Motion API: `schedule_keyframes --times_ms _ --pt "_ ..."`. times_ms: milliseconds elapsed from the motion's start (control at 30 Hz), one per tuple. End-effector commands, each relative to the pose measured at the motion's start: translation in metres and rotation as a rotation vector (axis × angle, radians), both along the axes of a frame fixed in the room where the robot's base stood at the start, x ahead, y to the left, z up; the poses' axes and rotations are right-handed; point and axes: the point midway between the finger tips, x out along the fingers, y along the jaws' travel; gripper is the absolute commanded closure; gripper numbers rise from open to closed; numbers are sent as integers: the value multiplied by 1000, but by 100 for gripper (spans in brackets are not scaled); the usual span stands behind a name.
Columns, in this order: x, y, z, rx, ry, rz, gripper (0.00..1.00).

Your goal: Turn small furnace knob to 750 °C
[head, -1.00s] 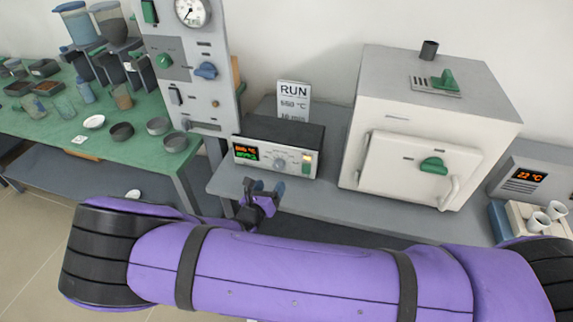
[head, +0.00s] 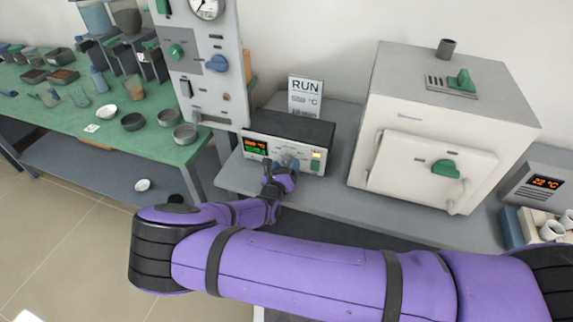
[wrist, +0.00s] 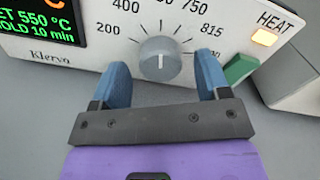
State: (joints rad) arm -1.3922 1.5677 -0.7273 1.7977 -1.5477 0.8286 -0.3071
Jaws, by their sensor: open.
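The small furnace control box (head: 292,130) stands on the grey bench, with its panel facing me. Its round grey knob (wrist: 160,60) shows in the wrist view, with a short pale line near its middle. Dial numbers around it include 400, a partly cut 750 at the top and 815 on the right. The display (wrist: 47,22) reads 550 °C and HOLD 10 min in green. My gripper (wrist: 161,72) is open, one blue finger on each side of the knob, with gaps visible. In the head view my gripper (head: 286,166) covers the knob area.
A green button (wrist: 240,68) and a lit HEAT lamp (wrist: 264,38) are close to the right finger. A RUN sign (head: 304,95) stands behind the box. A white furnace (head: 425,130) stands right, a grey gauge panel (head: 205,70) left.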

Motion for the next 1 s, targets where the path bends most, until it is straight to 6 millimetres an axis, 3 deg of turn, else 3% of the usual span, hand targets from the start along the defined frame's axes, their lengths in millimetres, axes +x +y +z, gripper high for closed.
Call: schedule_keyframes --times_ms 433,667,1000 --pt "11 -4 0 0 1 0 31" --pt "10 -4 0 0 1 0 80" --pt "10 -4 0 45 -16 0 80"
